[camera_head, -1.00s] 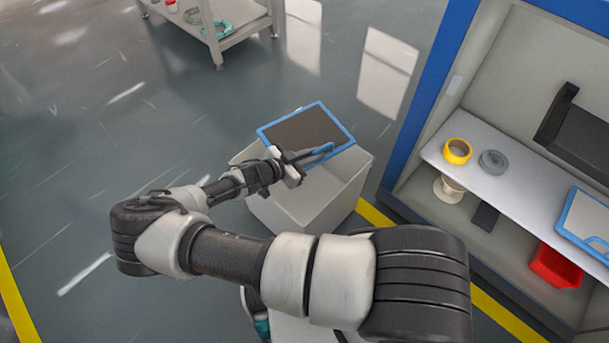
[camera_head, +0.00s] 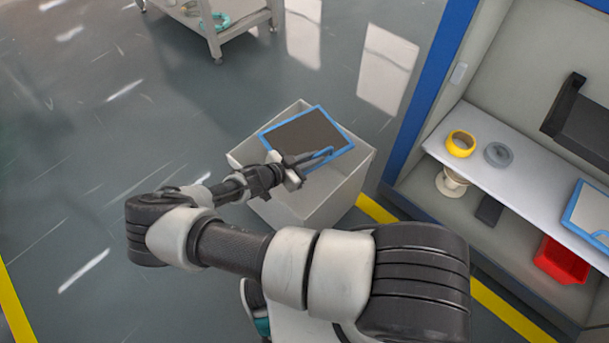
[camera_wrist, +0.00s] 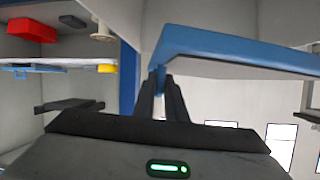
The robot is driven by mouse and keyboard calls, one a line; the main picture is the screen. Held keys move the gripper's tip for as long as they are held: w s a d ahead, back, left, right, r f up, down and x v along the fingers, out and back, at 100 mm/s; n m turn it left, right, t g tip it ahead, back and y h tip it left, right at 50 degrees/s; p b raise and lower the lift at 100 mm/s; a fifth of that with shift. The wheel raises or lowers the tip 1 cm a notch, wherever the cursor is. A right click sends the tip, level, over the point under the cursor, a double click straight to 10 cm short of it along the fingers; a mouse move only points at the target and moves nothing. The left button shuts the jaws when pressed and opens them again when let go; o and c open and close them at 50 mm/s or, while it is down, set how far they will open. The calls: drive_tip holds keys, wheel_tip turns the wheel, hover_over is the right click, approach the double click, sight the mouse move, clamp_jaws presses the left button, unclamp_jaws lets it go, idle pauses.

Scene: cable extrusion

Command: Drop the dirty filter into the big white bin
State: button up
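The dirty filter (camera_head: 306,134) is a dark grey panel in a blue frame with a blue handle. In the head view it is over the open top of the big white bin (camera_head: 338,199), tilted. My gripper (camera_head: 295,166) is at the filter's near side, by the handle. In the wrist view the fingers (camera_wrist: 163,92) are close together at the near end of the filter's blue frame (camera_wrist: 225,46). The fingers look closed on the handle, though the contact itself is partly hidden.
A cabinet shelf (camera_head: 482,171) at the right holds a yellow tape roll (camera_head: 460,144), a grey ring (camera_head: 498,154) and another blue-framed filter (camera_head: 588,212). A red container (camera_head: 562,262) sits below. A white cart (camera_head: 215,28) stands at the back. Floor left of the bin is clear.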

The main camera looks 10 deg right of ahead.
drive_tip(key=o, duration=0.5)
drive_tip(key=p+v, duration=0.3)
drive_tip(key=v, duration=1.4)
drive_tip(key=shift+a+r, duration=0.15)
drive_tip(key=shift+r, duration=0.05)
